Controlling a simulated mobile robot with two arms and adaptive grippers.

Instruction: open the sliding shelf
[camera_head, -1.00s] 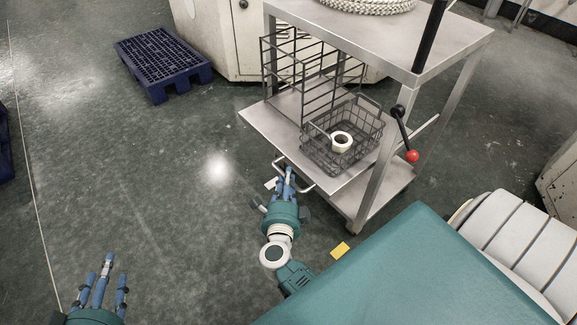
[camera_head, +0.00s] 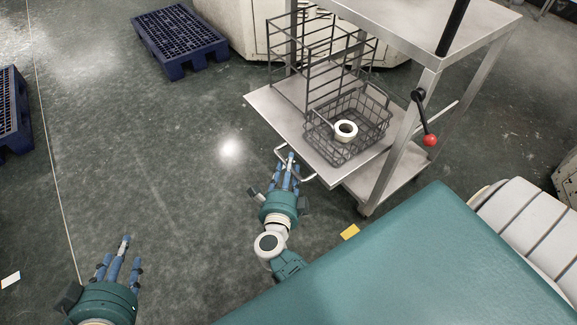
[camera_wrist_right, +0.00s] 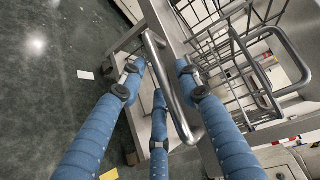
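The sliding shelf (camera_head: 268,108) is a flat metal sheet that stands partly out of the steel trolley (camera_head: 404,22). Its bar handle (camera_head: 308,178) runs along the front edge; it also shows in the right wrist view (camera_wrist_right: 168,88).
A wire basket (camera_head: 376,112) with a white tape roll (camera_head: 346,130) and a wire rack (camera_head: 272,70) stand on the shelf. A red-knobbed lever (camera_head: 430,140) is on the trolley's side. Blue pallets (camera_head: 180,40) lie beyond. The floor left of the shelf is clear.

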